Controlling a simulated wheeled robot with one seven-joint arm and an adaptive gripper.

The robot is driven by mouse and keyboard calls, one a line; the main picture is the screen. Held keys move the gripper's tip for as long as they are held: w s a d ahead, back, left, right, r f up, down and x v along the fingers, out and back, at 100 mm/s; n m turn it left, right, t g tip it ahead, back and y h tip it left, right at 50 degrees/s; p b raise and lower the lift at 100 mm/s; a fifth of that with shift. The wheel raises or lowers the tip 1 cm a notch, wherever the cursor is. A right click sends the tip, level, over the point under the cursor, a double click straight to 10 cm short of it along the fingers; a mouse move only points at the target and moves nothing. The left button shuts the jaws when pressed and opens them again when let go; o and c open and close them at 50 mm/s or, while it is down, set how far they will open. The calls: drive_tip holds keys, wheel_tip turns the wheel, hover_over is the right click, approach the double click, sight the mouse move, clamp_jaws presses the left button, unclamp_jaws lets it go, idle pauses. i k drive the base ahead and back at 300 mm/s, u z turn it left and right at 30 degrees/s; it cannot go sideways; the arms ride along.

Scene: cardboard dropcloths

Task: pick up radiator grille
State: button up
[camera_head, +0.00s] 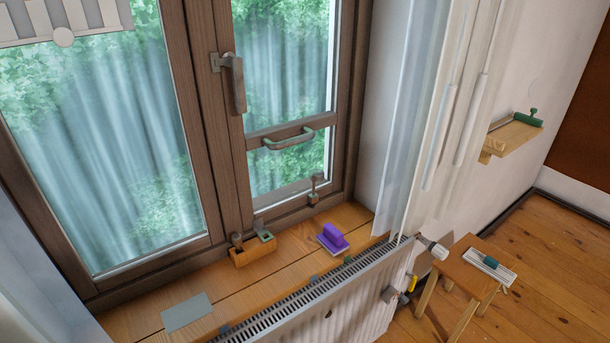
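A long, dark-slotted grille (306,298) runs along the top of the white radiator (345,308), below the wooden window sill. It slants from the bottom edge of the picture up to the right. Its lower left end is cut off by the frame. I cannot tell whether it is a separate piece from the radiator. My gripper is not in view.
The sill holds a grey plate (187,312), a small wooden box (254,253) and a purple block-like tool (332,239). A wooden stool (467,268) stands right of the radiator. A wall shelf (512,138) holds a green-ended tool. Wooden floor (560,270) is clear at right.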

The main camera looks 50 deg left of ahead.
sight(486, 264)
drive_tip(key=u, duration=1.3)
drive_tip(key=k, duration=0.5)
drive_tip(key=z, duration=0.8)
drive_tip(key=i, duration=0.55)
drive_tip(key=z, duration=0.55)
drive_tip(key=i, duration=1.25)
drive_tip(key=u, duration=0.9)
